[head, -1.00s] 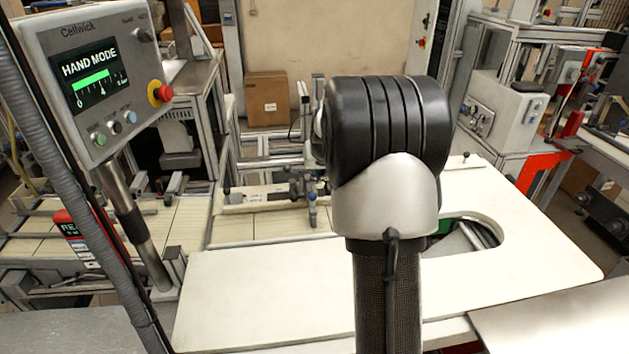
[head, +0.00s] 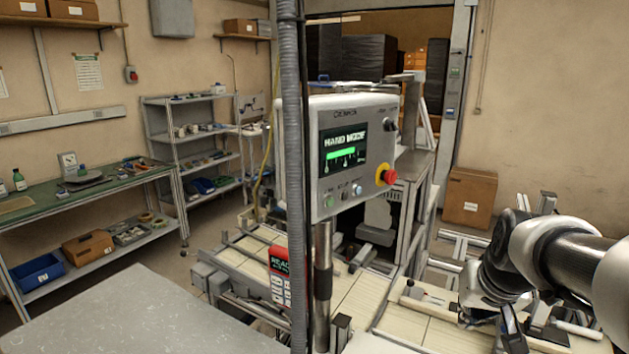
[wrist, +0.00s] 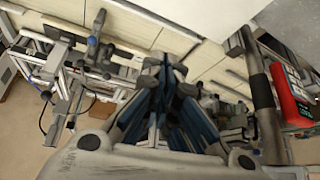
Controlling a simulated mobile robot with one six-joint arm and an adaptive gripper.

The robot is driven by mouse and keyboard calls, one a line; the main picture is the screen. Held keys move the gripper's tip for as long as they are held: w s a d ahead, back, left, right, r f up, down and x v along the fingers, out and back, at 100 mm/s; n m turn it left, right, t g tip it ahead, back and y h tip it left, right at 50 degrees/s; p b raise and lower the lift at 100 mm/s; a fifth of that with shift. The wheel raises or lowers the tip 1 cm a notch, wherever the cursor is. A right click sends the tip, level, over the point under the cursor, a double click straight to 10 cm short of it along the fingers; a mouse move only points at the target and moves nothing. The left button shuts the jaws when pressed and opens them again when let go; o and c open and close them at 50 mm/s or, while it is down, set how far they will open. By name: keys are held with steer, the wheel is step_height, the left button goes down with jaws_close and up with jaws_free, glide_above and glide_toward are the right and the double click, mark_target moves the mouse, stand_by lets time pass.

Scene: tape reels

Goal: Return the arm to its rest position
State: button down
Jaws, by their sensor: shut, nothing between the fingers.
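My arm enters at the right edge of the head view, with its black-and-silver links lying nearly level above the pale conveyor (head: 352,308). My gripper (wrist: 166,66) shows in the wrist view with its dark blue-black fingers together and nothing held between them. In the head view the arm's end hangs low at the right, over the machine frame, and the fingers are hard to make out. No tape reel can be made out clearly in either view.
A control panel (head: 352,150) reading HAND MODE stands on a post left of my arm. A red handheld unit (head: 279,272) also shows in the wrist view (wrist: 290,95). A grey tabletop (head: 150,315) is bare at front left. A cardboard box (head: 467,197) stands behind.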

steer(key=s+a+f+n, duration=0.1)
steer(key=s+a, duration=0.6)
steer(key=s, duration=0.3)
steer(key=s+a+f+n+g+y, duration=0.1)
steer(key=s+a+n, duration=0.1)
steer(key=s+a, duration=0.5)
steer(key=s, duration=0.4)
steer(key=shift+s+f+n, duration=0.2)
steer(key=shift+f+n, duration=0.1)
steer(key=shift+f, duration=0.1)
